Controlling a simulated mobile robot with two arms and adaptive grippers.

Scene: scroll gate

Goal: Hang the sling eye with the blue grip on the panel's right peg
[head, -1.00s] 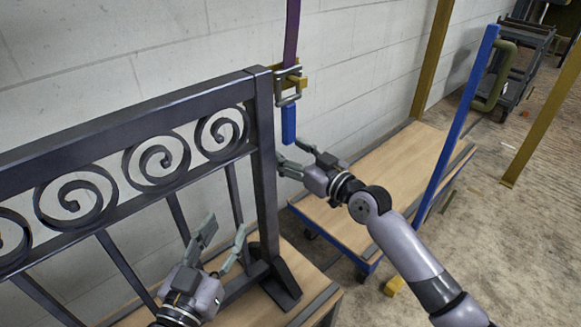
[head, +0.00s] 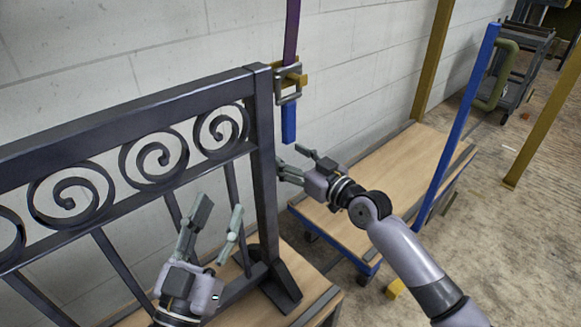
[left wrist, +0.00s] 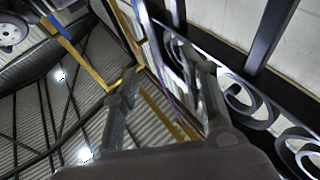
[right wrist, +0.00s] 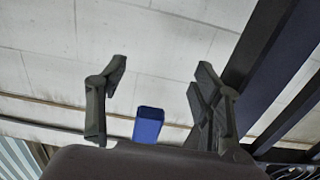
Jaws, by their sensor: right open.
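The sling is a purple strap (head: 292,32) hanging from above, with a grey metal eye (head: 279,88) and a blue grip (head: 288,124) below it. A yellow peg (head: 298,78) shows at the eye, by the top of the dark panel's right post (head: 264,130). I cannot tell for sure whether the peg passes through the eye. My right gripper (head: 289,159) is open and empty, just below the blue grip and apart from it. In the right wrist view the blue grip (right wrist: 148,125) shows between the spread fingers. My left gripper (head: 219,212) is open and empty before the panel.
The dark panel with scrollwork (head: 150,165) fills the left, standing on a wooden deck. A wooden cart (head: 385,165) with a blue post (head: 458,125) stands to the right along the grey block wall (head: 350,60). Open floor lies at the far right.

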